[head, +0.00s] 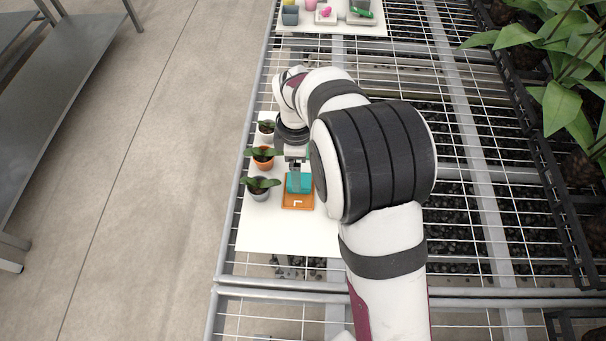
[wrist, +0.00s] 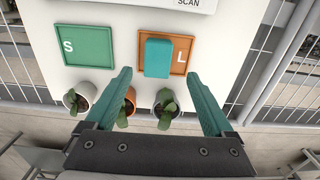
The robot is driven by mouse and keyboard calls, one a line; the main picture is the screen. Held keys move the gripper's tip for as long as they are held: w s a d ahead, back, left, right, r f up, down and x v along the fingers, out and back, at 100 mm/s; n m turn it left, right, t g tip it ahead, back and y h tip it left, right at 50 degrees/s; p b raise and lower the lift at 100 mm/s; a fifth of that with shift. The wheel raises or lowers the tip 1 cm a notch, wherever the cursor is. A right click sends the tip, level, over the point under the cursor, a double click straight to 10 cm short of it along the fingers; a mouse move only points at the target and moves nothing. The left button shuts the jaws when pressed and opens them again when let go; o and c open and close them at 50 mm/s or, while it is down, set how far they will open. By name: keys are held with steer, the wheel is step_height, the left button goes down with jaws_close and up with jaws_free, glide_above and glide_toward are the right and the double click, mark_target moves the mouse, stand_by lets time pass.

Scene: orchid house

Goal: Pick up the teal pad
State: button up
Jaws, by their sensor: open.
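The teal pad (head: 305,183) is a small block lying on the orange tray (head: 298,205) marked L, on a white board. In the wrist view the pad (wrist: 158,56) covers the left part of the orange tray (wrist: 181,72). My gripper (wrist: 158,76) is open and empty, its teal fingertips appearing to either side of the pad's near edge. In the head view my gripper (head: 295,186) is over the tray beside the pad; their height gap is hard to judge. The arm hides part of the board.
A green tray (wrist: 87,46) marked S lies left of the orange one in the wrist view. Small potted plants, in a white pot (head: 266,128), an orange pot (head: 263,161) and a grey pot (head: 259,191), line the board's (head: 285,238) left edge. The board's front is clear.

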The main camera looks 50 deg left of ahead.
step_height(320, 180, down, 7)
steer(key=shift+w+a, duration=0.1)
steer(key=shift+a, duration=0.05)
jaws_close()
steer(key=shift+r, duration=0.6)
step_height(320, 180, up, 3)
steer(key=shift+f, duration=0.1)
steer(key=w+d+r, duration=0.6)
steer(key=d+r, duration=0.1)
steer(key=d, duration=0.3)
